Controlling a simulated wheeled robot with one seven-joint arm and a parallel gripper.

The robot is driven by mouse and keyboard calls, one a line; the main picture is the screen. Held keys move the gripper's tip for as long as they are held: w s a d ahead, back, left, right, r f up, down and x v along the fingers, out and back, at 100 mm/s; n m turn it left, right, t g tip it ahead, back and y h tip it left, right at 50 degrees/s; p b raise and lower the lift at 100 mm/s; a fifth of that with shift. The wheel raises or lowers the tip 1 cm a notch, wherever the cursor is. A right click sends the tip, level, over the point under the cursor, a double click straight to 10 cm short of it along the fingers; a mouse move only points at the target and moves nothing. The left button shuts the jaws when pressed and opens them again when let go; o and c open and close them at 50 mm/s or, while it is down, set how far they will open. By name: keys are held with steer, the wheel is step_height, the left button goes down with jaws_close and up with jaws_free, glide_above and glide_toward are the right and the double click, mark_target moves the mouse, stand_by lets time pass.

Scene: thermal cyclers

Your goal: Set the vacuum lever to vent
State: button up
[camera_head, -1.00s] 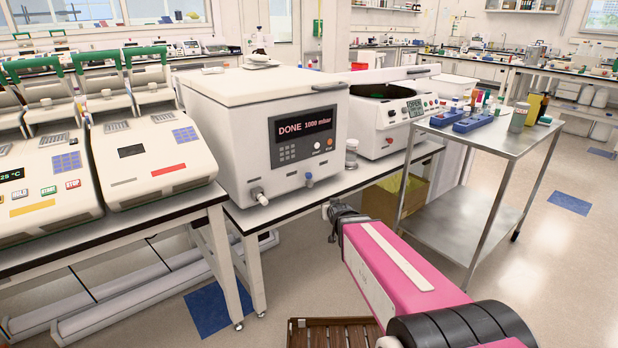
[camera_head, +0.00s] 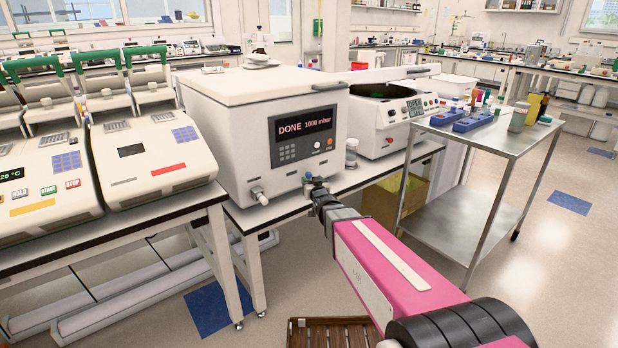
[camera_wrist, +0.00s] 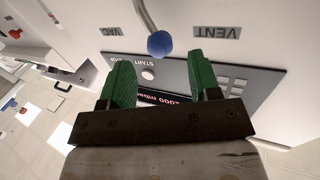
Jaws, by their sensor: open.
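The vacuum lever, a thin metal rod with a blue ball knob (camera_wrist: 159,43), shows at the top of the wrist view. Its knob lies between the VAC label (camera_wrist: 112,32) and the VENT label (camera_wrist: 217,32). My gripper (camera_wrist: 160,76) is open, with one green finger to each side of the knob's line and the knob just beyond the fingertips, apart from them. The machine's display (camera_head: 304,127) reads DONE 1000 mbar.
A white-tipped fitting (camera_head: 259,195) sticks out of the machine's front, left of my gripper. Thermal cyclers (camera_head: 150,160) stand on the left bench. A metal cart (camera_head: 480,140) with racks and bottles stands to the right.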

mark_target(308, 177)
steer(key=x, duration=0.5)
jaws_close()
steer(key=shift+f+n, duration=0.1)
steer(key=shift+n, duration=0.2)
steer(key=shift+s+a+f+n, duration=0.1)
steer(key=shift+s+a+n, duration=0.2)
jaws_free()
